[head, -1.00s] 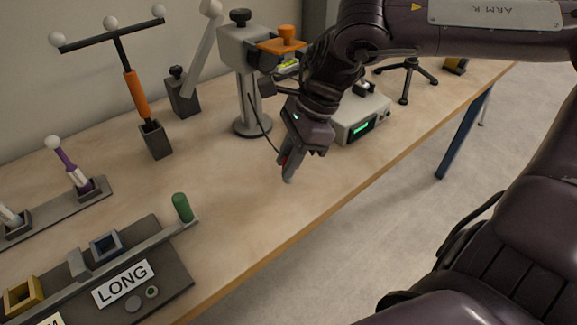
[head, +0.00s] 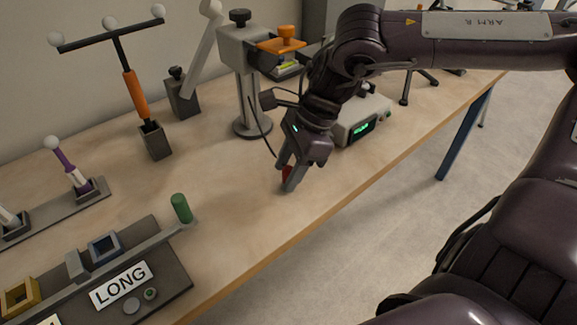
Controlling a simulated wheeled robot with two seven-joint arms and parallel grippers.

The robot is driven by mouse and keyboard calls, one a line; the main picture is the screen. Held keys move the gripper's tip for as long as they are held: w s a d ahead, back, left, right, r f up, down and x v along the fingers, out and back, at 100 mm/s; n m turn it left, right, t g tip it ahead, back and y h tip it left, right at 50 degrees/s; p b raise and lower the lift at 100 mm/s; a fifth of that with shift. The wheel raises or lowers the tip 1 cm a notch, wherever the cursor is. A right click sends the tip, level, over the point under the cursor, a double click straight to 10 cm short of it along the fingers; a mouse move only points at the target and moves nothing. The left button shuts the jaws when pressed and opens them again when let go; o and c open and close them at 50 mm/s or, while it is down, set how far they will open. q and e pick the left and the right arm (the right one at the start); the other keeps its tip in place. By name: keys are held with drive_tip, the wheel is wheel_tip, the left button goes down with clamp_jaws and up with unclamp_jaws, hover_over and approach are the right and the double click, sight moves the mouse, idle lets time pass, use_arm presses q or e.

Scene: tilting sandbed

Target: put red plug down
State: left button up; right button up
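The red plug (head: 287,173) is a small red piece between the fingertips of my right gripper (head: 287,174), partly hidden by the nearer finger. The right gripper points down and looks closed on the plug. It is low over the bare wooden table, in front of the grey-posted stand. I cannot tell whether the plug touches the tabletop. My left gripper is not in view.
The stand with an orange knob (head: 286,32) and the box with a green display (head: 362,127) are close behind my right arm. A dark fixture labelled LONG (head: 122,286) with a green peg (head: 181,208) lies at front left. The table (head: 235,200) between is clear.

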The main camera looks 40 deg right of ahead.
drive_tip(key=shift+r, duration=0.25)
use_arm(q)
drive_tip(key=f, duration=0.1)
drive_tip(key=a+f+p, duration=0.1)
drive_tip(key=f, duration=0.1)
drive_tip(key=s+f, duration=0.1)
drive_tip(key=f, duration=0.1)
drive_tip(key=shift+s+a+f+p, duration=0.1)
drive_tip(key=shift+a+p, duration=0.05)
drive_tip(key=shift+p, duration=0.25)
use_arm(e)
drive_tip(key=v, duration=1.1)
drive_tip(key=shift+r, duration=0.35)
drive_tip(key=shift+d, duration=0.15)
